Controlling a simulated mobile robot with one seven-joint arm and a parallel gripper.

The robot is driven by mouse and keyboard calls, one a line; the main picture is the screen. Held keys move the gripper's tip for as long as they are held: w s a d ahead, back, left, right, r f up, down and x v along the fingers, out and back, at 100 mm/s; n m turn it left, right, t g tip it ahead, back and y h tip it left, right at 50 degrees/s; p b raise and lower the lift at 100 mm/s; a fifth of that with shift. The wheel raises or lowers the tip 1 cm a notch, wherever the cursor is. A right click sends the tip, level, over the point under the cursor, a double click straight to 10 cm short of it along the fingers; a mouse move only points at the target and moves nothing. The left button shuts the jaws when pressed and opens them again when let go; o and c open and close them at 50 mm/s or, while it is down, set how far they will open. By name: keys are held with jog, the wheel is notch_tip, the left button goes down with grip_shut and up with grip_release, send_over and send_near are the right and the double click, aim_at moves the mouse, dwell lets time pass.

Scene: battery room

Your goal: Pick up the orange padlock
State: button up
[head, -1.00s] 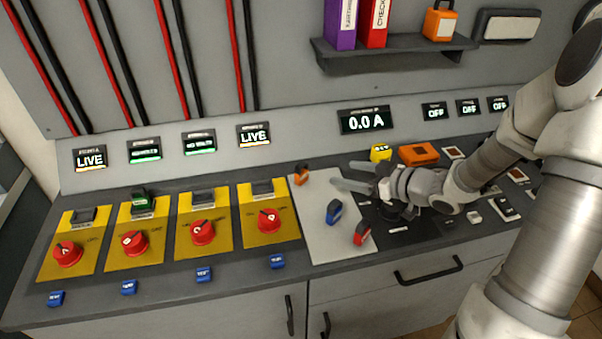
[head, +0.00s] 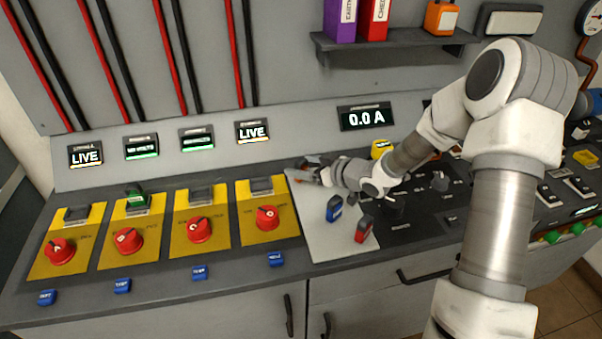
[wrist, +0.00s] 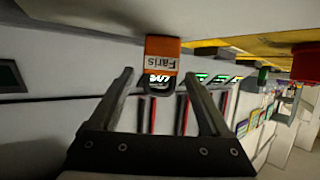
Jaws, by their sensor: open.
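The orange padlock (wrist: 162,48) shows in the wrist view at top centre, with a white label reading "Faris" and a dark shackle toward me. My gripper (wrist: 158,76) is open, one finger to each side of the padlock's shackle end. I see no firm contact between the fingers and the padlock. In the head view my gripper (head: 306,172) is at the back left of the light grey mat (head: 318,240), low over it. It mostly hides the padlock there.
A blue padlock (head: 334,208) and a red padlock (head: 363,229) lie on the mat in front of my gripper. Yellow plates with red rotary switches (head: 267,218) stand to the left. An orange boxy item (head: 441,17) is on the wall shelf (head: 390,46).

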jog(key=shift+w+a+f, duration=0.2)
jog(key=shift+w+a, duration=0.1)
jog(key=shift+w, duration=0.05)
grip_shut()
jog(key=shift+r, duration=0.1)
